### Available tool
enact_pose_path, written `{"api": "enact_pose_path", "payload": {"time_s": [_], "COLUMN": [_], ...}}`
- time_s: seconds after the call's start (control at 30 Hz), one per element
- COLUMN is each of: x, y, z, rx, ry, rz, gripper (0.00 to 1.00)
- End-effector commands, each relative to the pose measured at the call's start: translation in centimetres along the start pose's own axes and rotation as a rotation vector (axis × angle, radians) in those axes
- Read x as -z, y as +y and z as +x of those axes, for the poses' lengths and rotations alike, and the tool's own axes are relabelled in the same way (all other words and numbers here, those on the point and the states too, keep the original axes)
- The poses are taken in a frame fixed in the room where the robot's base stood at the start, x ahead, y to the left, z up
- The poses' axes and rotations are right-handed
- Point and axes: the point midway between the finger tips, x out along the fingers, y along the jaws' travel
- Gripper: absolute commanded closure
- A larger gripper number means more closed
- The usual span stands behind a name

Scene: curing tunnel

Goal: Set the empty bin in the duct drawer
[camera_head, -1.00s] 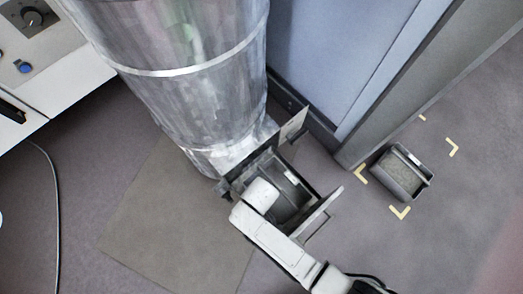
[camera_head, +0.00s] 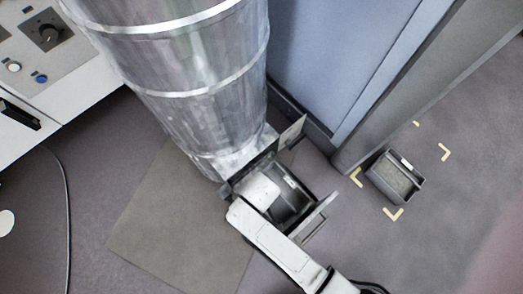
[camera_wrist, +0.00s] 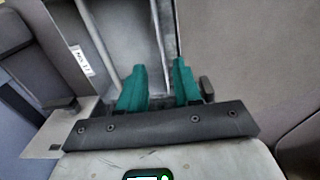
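The duct drawer (camera_head: 322,207) stands pulled out at the foot of the silver duct (camera_head: 185,85). A dark grey bin (camera_head: 291,203) with a small white label sits inside it; its inside looks empty where it shows, though my arm covers part. My white wrist hangs over the drawer and hides my fingertips in the head view. In the wrist view, the teal fingers of my gripper (camera_wrist: 157,84) stand apart, with a thin pale wall or rim between them and a visible gap. The bin's label (camera_wrist: 82,61) shows left of the fingers.
A second grey bin (camera_head: 417,184) with grainy grey contents stands on the floor at the right, among yellow corner marks (camera_head: 394,214). A blue-grey cabinet (camera_head: 335,60) rises behind. A white control panel (camera_head: 45,60) stands at the left, with a cable (camera_head: 68,215) below it.

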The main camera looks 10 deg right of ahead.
Motion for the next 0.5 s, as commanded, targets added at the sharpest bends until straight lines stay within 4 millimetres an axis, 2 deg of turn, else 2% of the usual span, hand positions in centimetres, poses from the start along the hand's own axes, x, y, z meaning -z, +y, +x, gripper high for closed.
{"api": "enact_pose_path", "payload": {"time_s": [0.03, 0.13, 0.5], "x": [0.0, -0.1, -0.2], "y": [0.0, 0.0, 0.3], "z": [-0.9, -1.5, -1.9], "rx": [0.000, 0.000, 0.002], "ry": [0.001, -0.001, 0.001], "rz": [0.000, 0.000, 0.010], "gripper": [0.67, 0.67, 0.67]}}
